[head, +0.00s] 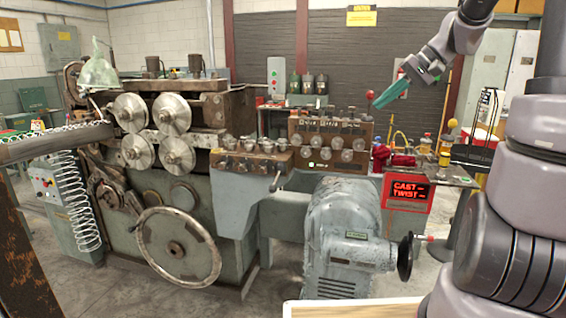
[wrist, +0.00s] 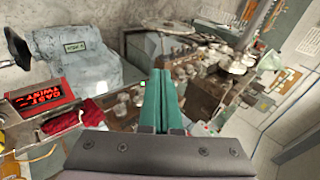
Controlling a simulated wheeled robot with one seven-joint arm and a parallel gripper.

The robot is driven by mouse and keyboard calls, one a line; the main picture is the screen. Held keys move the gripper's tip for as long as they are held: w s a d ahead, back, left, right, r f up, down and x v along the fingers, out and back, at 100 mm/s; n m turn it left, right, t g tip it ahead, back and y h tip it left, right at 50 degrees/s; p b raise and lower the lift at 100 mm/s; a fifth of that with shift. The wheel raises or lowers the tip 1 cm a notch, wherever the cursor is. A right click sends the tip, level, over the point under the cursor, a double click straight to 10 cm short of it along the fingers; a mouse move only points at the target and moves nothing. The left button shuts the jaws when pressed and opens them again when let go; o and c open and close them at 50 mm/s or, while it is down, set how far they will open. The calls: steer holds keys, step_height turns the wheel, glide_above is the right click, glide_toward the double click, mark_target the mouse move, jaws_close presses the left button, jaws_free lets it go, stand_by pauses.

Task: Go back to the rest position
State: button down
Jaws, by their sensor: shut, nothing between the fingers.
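My gripper (head: 386,99) is in the upper right of the head view, raised in the air with its teal fingers pointing down and to the left. In the wrist view the two teal fingers of my gripper (wrist: 161,100) lie side by side, shut, with nothing between them. No object touches the fingertips. The spring coiling machine (head: 235,205) fills the left and middle of the head view. Its red display box (head: 407,192) reads "CAST" and "TWIST" and also shows in the wrist view (wrist: 42,97).
A grey motor housing (head: 341,240) stands in front, with a dark handwheel (head: 405,257) at its right. A red cloth-like item (head: 393,157) lies near the display box. A pale board edge (head: 352,308) is at the bottom. Open air surrounds my gripper.

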steer(key=s+t+h, duration=0.1)
steer(key=s+h, duration=0.2)
steer(key=s, duration=0.7)
steer(key=s+a+r+m+t+h, duration=0.1)
steer(key=s+t+h, duration=0.1)
steer(key=s, duration=0.8)
steer(key=shift+a+r+h, duration=0.3)
steer(key=shift+h, duration=0.2)
